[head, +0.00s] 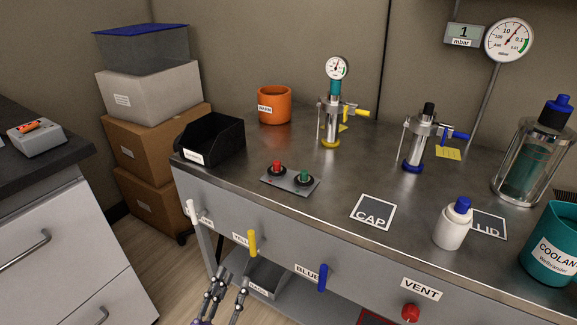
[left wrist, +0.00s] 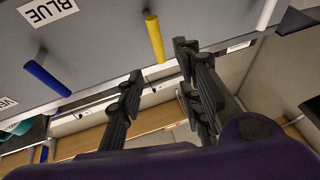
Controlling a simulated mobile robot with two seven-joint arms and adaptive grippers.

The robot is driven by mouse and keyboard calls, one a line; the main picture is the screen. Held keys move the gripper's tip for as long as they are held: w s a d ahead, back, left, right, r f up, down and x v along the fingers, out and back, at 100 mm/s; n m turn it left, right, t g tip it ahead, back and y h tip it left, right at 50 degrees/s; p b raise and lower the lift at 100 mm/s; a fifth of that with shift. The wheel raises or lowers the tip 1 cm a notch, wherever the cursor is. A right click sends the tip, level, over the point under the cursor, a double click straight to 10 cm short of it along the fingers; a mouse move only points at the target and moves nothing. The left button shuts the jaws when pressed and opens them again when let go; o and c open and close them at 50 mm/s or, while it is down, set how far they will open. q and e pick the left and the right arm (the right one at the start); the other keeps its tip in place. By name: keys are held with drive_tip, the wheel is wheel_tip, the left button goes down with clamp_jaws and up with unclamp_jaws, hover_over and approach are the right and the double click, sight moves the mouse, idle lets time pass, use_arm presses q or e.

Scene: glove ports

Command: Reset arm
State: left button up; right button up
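My left gripper (head: 233,281) is low in front of the bench, just below the yellow lever (head: 252,243). Its two dark fingers are spread apart with nothing between them, which also shows in the left wrist view (left wrist: 160,62). The yellow lever (left wrist: 154,38) stands beyond the fingertips there, and I see no contact. The white lever (head: 192,212) is left of the yellow one and the blue lever (head: 322,278) is right of it; all are on the bench's front panel. My right gripper is in neither view.
A red knob (head: 410,312) sits under the VENT label. On the bench are a black bin (head: 210,138), a button box (head: 290,180), a white bottle (head: 452,228) and a teal COOLANT container (head: 553,245). A grey cabinet (head: 60,245) stands left; floor shows between.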

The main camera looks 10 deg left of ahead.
use_arm(q)
drive_tip(key=s+d+f+g+y, duration=0.1)
drive_tip(key=s+d+f+g, duration=0.2)
drive_tip(key=s+f+g, duration=0.8)
drive_tip(key=s+a+f+n+g+y, duration=0.1)
drive_tip(key=s+f+g, duration=0.2)
drive_tip(key=s, duration=1.3)
drive_tip(key=s+a+f+g+y, duration=0.1)
drive_tip(key=s+f+g, duration=0.1)
drive_tip(key=s, duration=1.4)
drive_tip(key=w+r+t+p, duration=0.1)
drive_tip(key=w+r+p, duration=0.3)
drive_tip(key=r+p, duration=0.9)
drive_tip(key=w+r+t+p, duration=0.1)
drive_tip(key=w+r+p, duration=0.3)
drive_tip(key=r+p, duration=1)
drive_tip(key=shift+d+r+p, duration=0.3)
drive_tip(key=shift+d+p, duration=0.15)
drive_tip(key=shift+p, duration=0.75)
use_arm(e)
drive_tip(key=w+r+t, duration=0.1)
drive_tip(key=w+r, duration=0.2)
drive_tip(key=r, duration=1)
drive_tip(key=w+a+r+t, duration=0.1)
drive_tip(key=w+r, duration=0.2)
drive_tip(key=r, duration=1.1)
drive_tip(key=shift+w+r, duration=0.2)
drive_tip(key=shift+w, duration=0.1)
